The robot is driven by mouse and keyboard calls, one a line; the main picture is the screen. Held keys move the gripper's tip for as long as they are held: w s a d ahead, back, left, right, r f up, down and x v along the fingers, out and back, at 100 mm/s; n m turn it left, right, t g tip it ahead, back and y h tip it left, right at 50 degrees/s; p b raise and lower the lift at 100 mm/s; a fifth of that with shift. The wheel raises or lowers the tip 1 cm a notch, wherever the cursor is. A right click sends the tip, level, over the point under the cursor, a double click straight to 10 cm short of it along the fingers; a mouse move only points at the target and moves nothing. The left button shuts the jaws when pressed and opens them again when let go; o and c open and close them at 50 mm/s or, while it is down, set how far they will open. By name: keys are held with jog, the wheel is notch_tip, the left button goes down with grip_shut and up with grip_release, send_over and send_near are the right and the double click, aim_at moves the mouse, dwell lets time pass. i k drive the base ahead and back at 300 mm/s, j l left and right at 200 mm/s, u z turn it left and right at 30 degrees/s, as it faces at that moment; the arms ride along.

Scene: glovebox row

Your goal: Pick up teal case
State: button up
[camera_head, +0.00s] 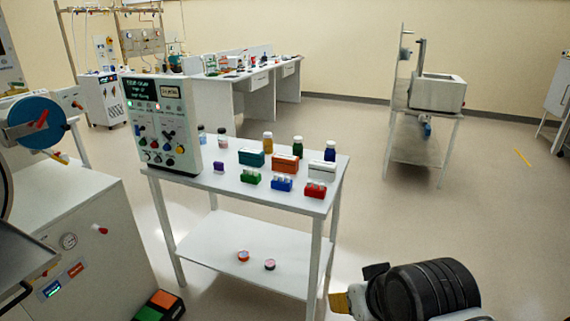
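The teal case (251,158) stands on the white table's top, in the back row of cases, left of an orange case (285,163). It looks small and box-shaped, with a pale top. A green rack (250,178) stands just in front of it. My arm shows at the lower right, with a black ribbed part and a dark and yellow end that I take for my gripper (354,289). It is well apart from the teal case, to the right of the table's legs. Its fingers are not clear, and I see nothing held.
The table (190,179) also bears a control box (163,123), a white case (322,168), blue (281,184) and red (315,190) racks, a purple item (219,167) and several bottles. A lower shelf (215,247) holds two small round items. Floor right of the table is open.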

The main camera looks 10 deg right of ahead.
aim_at(254, 158)
jog(key=i+j, duration=0.25)
jog(key=i, duration=0.2)
jog(key=i+j, duration=0.3)
jog(key=i, duration=0.2)
jog(key=i+j, duration=0.25)
jog(key=i, duration=0.2)
jog(key=z, duration=1.9)
jog(key=i+l+z, duration=0.2)
jog(key=z, duration=0.25)
jog(key=i+l+z, duration=0.2)
jog(key=z, duration=0.25)
jog(key=i+l+z, duration=0.2)
jog(key=z, duration=0.25)
jog(key=i+j+u, duration=0.3)
jog(key=u, duration=0.15)
jog(key=i+j+u, duration=0.2)
jog(key=i+u, duration=0.2)
jog(key=i+j+u, duration=0.1)
jog(key=i+u, duration=0.6)
jog(key=u, duration=0.2)
jog(key=i+l+u, duration=0.2)
jog(key=i+u, duration=0.45)
jog(key=i, duration=0.3)
jog(key=i+u, duration=0.25)
jog(key=i, duration=0.25)
jog(key=i+l+u, duration=0.3)
jog(key=i, duration=0.25)
jog(key=i+l+u, duration=0.25)
jog(key=i, duration=0.25)
